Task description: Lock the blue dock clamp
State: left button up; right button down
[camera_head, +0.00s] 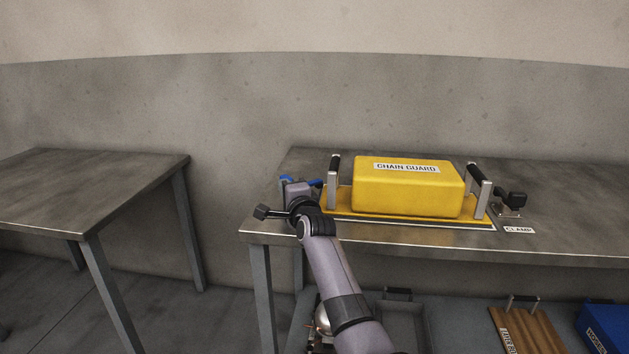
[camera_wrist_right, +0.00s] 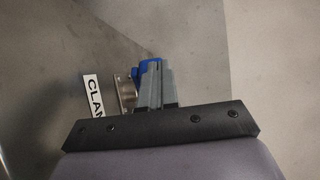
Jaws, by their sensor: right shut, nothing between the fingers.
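The blue dock clamp shows in the head view as a bit of blue (camera_head: 316,182) at the left end of the yellow chain guard's base, mostly hidden behind my right wrist. In the right wrist view its blue part (camera_wrist_right: 147,67) and a metal bracket (camera_wrist_right: 126,93) show just beyond and beside my right gripper (camera_wrist_right: 157,78). The right gripper's grey fingers are together with nothing between them. They overlap the blue part in the picture; I cannot tell whether they touch it. My left gripper is not in view.
The yellow chain guard (camera_head: 408,190) sits on a yellow base with upright handles on the table (camera_head: 575,226). A black clamp (camera_head: 511,199) stands at its right end. A lower shelf holds a wooden piece (camera_head: 526,334) and a blue box (camera_head: 606,327). Another table (camera_head: 90,185) stands left, across a gap.

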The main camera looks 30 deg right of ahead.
jog(key=shift+w+a+r+p, duration=0.1)
jog(key=shift+w+a+p, duration=0.35)
jog(key=shift+w, duration=0.35)
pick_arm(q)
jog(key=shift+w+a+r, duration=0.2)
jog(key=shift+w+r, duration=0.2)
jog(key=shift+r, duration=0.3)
pick_arm(e)
jog(key=shift+w+a, duration=0.25)
jog(key=shift+w, duration=0.3)
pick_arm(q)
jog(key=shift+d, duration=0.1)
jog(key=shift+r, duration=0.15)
pick_arm(e)
jog(key=shift+s+a, duration=0.1)
